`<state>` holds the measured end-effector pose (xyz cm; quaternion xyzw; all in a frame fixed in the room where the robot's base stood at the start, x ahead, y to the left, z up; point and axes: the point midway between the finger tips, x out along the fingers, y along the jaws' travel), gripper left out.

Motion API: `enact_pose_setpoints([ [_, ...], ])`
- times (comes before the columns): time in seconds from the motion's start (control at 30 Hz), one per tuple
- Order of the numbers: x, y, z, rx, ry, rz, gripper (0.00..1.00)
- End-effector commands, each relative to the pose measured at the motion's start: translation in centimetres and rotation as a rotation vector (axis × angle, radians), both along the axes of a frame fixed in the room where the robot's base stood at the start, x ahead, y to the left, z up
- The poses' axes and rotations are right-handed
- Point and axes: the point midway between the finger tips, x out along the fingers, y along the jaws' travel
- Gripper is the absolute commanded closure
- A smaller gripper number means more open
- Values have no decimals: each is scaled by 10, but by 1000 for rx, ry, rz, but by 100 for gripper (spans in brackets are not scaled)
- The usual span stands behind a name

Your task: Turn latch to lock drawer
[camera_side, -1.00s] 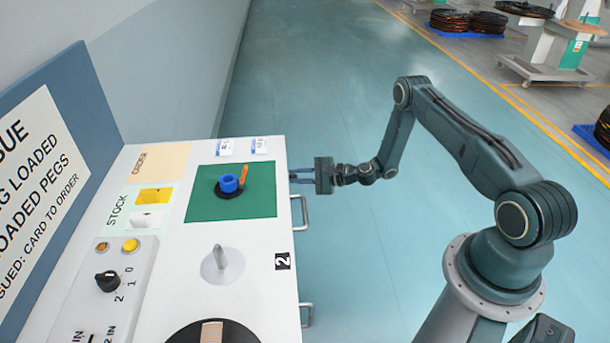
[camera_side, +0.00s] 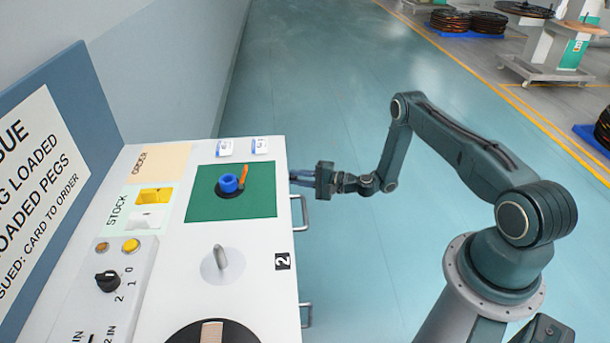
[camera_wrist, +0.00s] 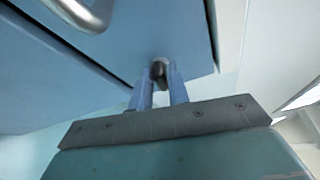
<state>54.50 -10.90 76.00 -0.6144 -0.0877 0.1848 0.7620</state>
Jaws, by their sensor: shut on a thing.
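My gripper (camera_side: 300,177) is at the front of the white bench, just above the upper drawer handle (camera_side: 303,213) in the side view. In the wrist view my gripper (camera_wrist: 160,88) has its two fingers closed on a small dark latch (camera_wrist: 159,70) on the blue-looking front face. The latch sits near the lower edge of a drawer front (camera_wrist: 150,30), close to a dark seam. A curved metal handle (camera_wrist: 80,12) shows at the top left of the wrist view. In the side view the latch is hidden by the bench edge and my fingers.
The bench top (camera_side: 255,290) holds a green mat (camera_side: 262,200) with a blue ring (camera_side: 228,184) and an orange piece, a metal peg (camera_side: 219,257) and a knob panel (camera_side: 107,281). A second handle (camera_side: 308,316) sticks out lower.

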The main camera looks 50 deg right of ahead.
Motion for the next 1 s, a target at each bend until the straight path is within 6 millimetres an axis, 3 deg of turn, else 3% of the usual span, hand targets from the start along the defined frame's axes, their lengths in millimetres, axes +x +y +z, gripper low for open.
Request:
enact_pose_setpoints([
  [0.1, 4, 1, 1, -11, -4, 2, 100],
  [0.13, 4, 1, 1, -11, -4, 2, 79],
  [0.2, 3, 2, 1, -10, -4, 3, 65],
  [0.67, 2, 1, 4, -3, -2, 2, 65],
  [1.0, 2, 0, 34, -3, -7, 2, 65],
])
